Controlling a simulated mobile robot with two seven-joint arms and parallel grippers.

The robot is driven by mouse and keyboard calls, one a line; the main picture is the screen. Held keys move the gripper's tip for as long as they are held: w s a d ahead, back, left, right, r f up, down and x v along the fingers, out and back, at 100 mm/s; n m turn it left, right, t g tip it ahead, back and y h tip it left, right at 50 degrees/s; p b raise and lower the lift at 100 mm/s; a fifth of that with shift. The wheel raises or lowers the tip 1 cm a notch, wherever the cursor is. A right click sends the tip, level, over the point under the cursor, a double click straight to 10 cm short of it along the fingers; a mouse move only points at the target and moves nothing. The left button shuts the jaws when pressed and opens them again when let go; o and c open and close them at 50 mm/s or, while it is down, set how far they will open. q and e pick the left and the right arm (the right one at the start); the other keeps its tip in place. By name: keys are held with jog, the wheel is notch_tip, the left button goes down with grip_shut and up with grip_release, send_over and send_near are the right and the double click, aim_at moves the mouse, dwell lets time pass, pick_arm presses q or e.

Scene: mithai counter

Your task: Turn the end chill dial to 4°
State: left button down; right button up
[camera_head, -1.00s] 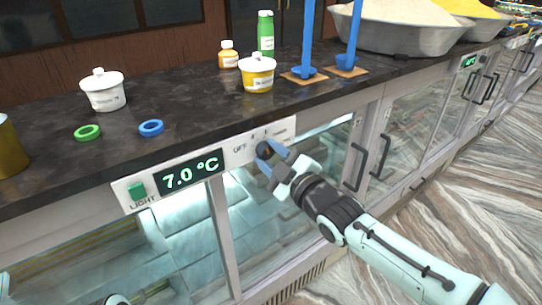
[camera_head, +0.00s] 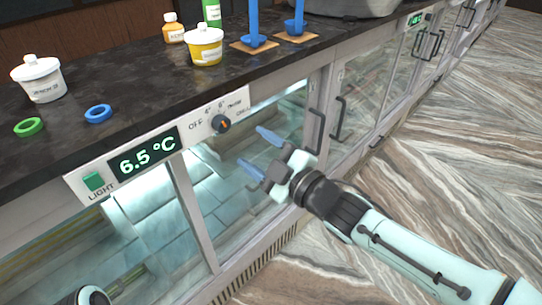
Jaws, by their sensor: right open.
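The dark round chill dial (camera_head: 221,124) sits on the white control panel (camera_head: 198,145) at the counter front. The green display (camera_head: 149,153) reads 6.5 °C. My right gripper (camera_head: 259,153) is open and empty, its blue fingers apart, to the right of and below the dial, not touching it. Only a rounded part of my left arm shows at the bottom left; its gripper is out of view.
A green light switch (camera_head: 94,181) is at the panel's left end. Glass doors with handles (camera_head: 338,118) run to the right.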

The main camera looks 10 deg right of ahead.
jog(key=v, duration=0.3)
jog(key=shift+s+d, duration=0.2)
jog(key=shift+s, duration=0.1)
jog(key=w+d+f+m+g+h+p, duration=0.1)
jog(key=w+f+m+p, duration=0.15)
jog(key=f, duration=0.55)
jog(key=w+d+f+m+g+h+p, duration=0.15)
jog(key=f+m, duration=0.25)
jog(key=f, duration=0.4)
jog(key=s+d+f+m+g+h+p, duration=0.1)
jog(key=s+f+m+g, duration=0.15)
jog(key=f, duration=0.65)
jog(key=s+d+f+m+g+h+p, duration=0.1)
jog(key=s+f+m+g+h+p, duration=0.15)
jog(key=f, duration=0.75)
jog(key=s+f+m+g+p, duration=0.1)
jog(key=s+f+m+g, duration=0.1)
jog(key=s+f, duration=0.3)
jog(key=s+f+m+g+p, duration=0.1)
jog(key=s+f+m+g, duration=0.2)
jog(key=s, duration=0.9)
jog(key=s+f+m+g+p, duration=0.2)
jog(key=s+f+m+g, duration=0.1)
jog(key=s+f, duration=0.5)
jog(key=shift+s+d+m+h, duration=0.15)
jog(key=shift+s+m+h, duration=0.1)
jog(key=shift+m+h, duration=0.1)
jog(key=shift+g, duration=0.25)
